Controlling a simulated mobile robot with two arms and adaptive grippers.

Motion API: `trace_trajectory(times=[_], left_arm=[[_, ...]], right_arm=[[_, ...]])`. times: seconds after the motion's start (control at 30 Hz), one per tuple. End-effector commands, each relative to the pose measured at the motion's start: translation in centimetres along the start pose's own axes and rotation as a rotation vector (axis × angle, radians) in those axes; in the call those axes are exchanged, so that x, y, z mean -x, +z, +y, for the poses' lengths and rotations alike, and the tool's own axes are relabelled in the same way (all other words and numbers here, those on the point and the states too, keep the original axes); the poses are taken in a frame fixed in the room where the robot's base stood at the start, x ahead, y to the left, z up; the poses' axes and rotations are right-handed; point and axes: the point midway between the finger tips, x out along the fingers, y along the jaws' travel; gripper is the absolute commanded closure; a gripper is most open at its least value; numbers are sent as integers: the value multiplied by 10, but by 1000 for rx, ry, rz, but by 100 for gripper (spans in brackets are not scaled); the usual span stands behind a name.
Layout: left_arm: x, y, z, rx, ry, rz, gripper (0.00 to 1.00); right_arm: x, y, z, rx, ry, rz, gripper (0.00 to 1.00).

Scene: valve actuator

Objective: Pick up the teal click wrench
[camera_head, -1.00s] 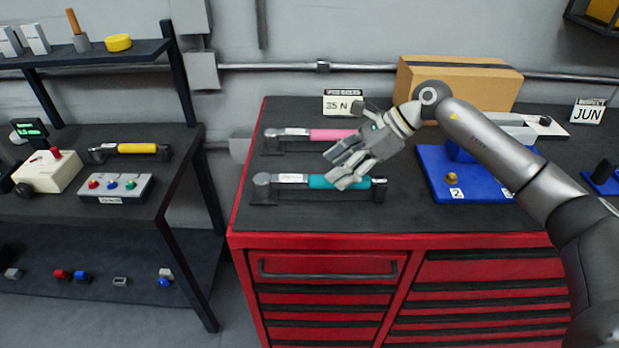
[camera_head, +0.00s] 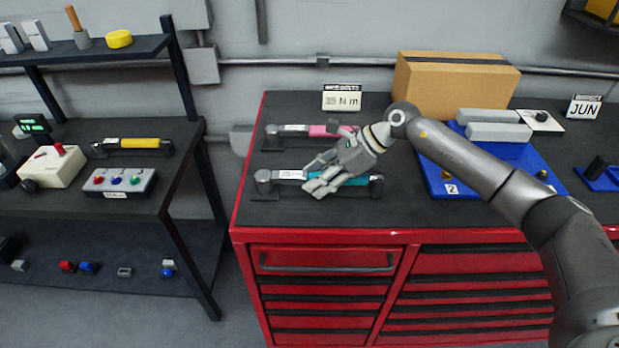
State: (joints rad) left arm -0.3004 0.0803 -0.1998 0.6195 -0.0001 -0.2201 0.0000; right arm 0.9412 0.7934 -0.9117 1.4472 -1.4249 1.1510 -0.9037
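The teal click wrench (camera_head: 290,175) lies across dark holders on the black top of the red tool cabinet. Its metal head is at the left and its teal handle runs right, partly hidden by my gripper. My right gripper (camera_head: 311,178) is over the middle of the teal wrench, its fingers pointing left and down. The fingers look spread apart; whether they touch the wrench cannot be told. My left gripper is not in view.
A pink-handled wrench (camera_head: 322,130) lies just behind the teal one. A blue tray (camera_head: 433,178) with grey parts is to the right. A cardboard box (camera_head: 450,85) and a small sign (camera_head: 342,98) stand at the back. A shelf with a yellow-handled wrench (camera_head: 140,144) is left.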

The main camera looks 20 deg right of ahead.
Motion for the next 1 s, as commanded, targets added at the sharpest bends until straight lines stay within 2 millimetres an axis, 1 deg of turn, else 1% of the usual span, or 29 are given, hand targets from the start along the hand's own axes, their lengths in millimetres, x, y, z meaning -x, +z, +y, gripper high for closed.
trace_trajectory(times=[0.03, 0.23, 0.27, 0.57, 0.77, 0.97, 1.0], left_arm=[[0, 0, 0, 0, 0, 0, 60], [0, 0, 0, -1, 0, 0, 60], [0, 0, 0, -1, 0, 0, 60], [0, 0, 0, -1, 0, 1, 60], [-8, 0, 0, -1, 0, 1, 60], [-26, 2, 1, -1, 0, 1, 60], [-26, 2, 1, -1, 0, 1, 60]], right_arm=[[0, 0, 0, 0, 0, 0, 73], [0, 0, 0, 0, 0, 0, 99], [0, 0, 0, 1, 0, 0, 100], [2, 3, -1, 2, -3, -4, 100], [6, 7, -1, 5, -3, -4, 100], [22, 23, -2, 8, -7, -6, 100], [30, 25, 4, 6, -6, -4, 100]])
